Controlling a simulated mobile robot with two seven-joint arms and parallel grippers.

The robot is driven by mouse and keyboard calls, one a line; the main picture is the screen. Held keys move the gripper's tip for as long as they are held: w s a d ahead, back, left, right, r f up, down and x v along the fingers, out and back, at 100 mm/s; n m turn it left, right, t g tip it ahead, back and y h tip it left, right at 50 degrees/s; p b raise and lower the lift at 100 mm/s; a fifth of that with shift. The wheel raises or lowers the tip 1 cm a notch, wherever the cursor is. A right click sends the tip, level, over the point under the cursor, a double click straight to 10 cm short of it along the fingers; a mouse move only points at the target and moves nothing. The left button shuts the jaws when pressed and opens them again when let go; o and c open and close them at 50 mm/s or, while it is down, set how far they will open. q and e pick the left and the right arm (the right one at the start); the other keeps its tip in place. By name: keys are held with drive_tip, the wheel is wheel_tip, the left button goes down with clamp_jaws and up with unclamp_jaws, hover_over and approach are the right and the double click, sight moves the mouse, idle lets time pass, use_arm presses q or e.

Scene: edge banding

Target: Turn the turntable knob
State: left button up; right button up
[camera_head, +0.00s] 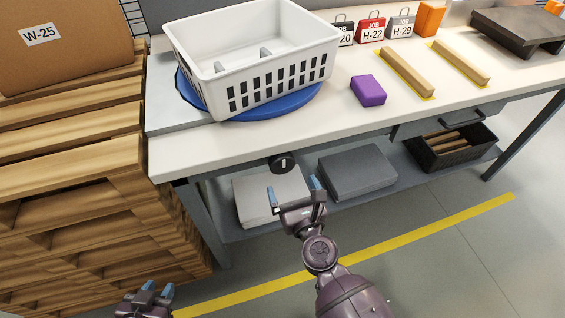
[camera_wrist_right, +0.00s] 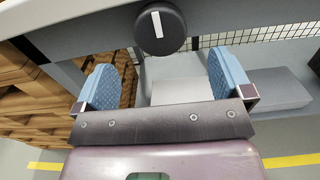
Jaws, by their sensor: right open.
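The turntable knob (camera_head: 282,163) is a round black dial with a white mark, on the front edge of the workbench. It also shows at the top of the right wrist view (camera_wrist_right: 160,28), its mark close to upright. The blue turntable (camera_head: 262,108) lies on the bench, mostly hidden under a white basket (camera_head: 250,60). My right gripper (camera_head: 294,190) is open and empty, just below and in front of the knob, apart from it. In the wrist view its blue fingertips (camera_wrist_right: 160,85) are spread wide. My left gripper (camera_head: 152,292) is low at the left bottom, its two blue fingertips apart.
A pallet stack (camera_head: 75,185) with a cardboard box stands left of the workbench (camera_head: 215,142). Grey boxes (camera_head: 357,171) lie on the shelf beneath the bench. A purple block (camera_head: 368,91) and wooden strips (camera_head: 407,72) lie on top. The floor in front is clear.

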sight(284, 167)
drive_tip(key=x, duration=0.6)
drive_tip(key=shift+w, duration=0.3)
drive_tip(key=shift+x, duration=0.8)
drive_tip(key=shift+c, duration=0.4)
drive_tip(key=c, duration=0.8)
drive_tip(key=n, duration=0.2)
drive_tip(key=shift+n, duration=0.3)
drive_tip(key=shift+c, duration=0.2)
drive_tip(key=shift+n, duration=0.9)
drive_tip(key=o, duration=0.9)
